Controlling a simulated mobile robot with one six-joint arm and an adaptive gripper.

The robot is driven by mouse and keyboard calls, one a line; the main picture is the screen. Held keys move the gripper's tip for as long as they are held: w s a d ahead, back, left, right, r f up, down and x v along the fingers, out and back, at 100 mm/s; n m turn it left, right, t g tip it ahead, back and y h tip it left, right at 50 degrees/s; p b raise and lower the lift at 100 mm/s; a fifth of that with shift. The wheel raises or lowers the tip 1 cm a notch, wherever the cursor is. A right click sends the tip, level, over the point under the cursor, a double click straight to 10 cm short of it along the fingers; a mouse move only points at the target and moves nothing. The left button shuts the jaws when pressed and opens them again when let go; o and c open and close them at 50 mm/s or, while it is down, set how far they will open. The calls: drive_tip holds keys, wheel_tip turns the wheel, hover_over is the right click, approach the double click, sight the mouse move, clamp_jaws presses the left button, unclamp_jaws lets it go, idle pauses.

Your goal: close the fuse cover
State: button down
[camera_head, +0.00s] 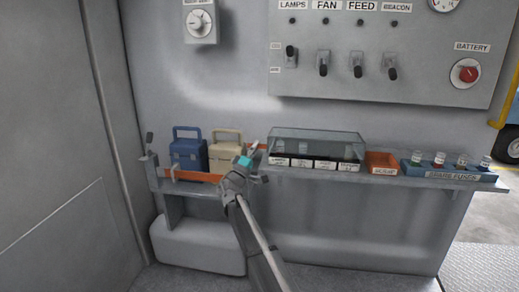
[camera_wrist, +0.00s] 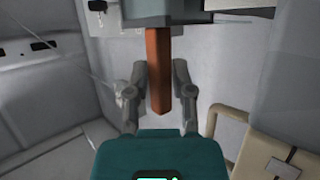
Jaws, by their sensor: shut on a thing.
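The fuse cover (camera_head: 318,142) is a clear, smoky box-shaped lid on the shelf in the head view. It spans a row of labelled holders (camera_head: 318,163); I cannot tell whether it is fully seated. My gripper (camera_head: 252,152) is at the left end of the cover, beside the cream box. In the wrist view my gripper (camera_wrist: 160,78) has its fingers on both sides of an orange-brown bar (camera_wrist: 159,82) and is shut on it. The bar's far end meets a grey part at the top of that view; how it joins the cover is hidden.
A blue box (camera_head: 187,154) and the cream box (camera_head: 225,155) stand left of my gripper; the cream box also shows in the wrist view (camera_wrist: 255,155). An orange tray (camera_head: 381,162) and a blue spare-fuse rack (camera_head: 440,172) stand to the right. A switch panel (camera_head: 400,85) is above.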

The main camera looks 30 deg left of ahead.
drive_tip(key=shift+w+d+f+b, duration=0.15)
drive_tip(key=shift+f+b, duration=0.25)
drive_tip(key=shift+f, duration=0.35)
drive_tip(key=c, duration=0.6)
unclamp_jaws()
